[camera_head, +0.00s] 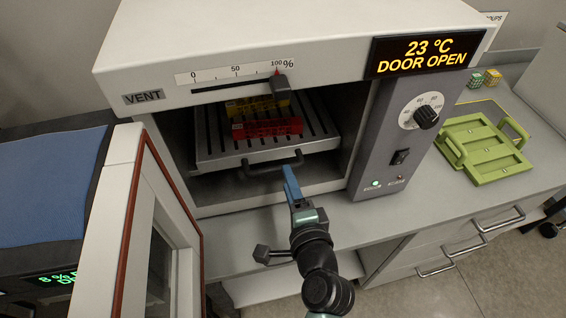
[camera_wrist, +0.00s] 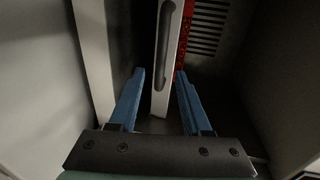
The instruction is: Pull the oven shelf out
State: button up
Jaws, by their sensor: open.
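The oven shelf (camera_head: 215,158) is a slotted grey metal tray inside the open oven. A black bar handle (camera_head: 272,167) is on its front edge; the handle also shows in the wrist view (camera_wrist: 165,50). My gripper (camera_head: 290,172) is in front of the oven opening, close to the handle's right part. In the wrist view my gripper (camera_wrist: 158,75) has its blue fingers apart, with one end of the handle appearing between the tips. I cannot tell whether they touch it. A red rack (camera_head: 267,128) and a yellow rack (camera_head: 257,105) sit on the shelf.
The oven door (camera_head: 122,215) stands open at the left, near my arm. The control panel (camera_head: 403,130) is right of the opening and reads 23 °C, door open. A green tray with handles (camera_head: 485,150) lies on the counter (camera_head: 405,205) at the right.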

jog(key=shift+x, duration=2.75)
grip_shut()
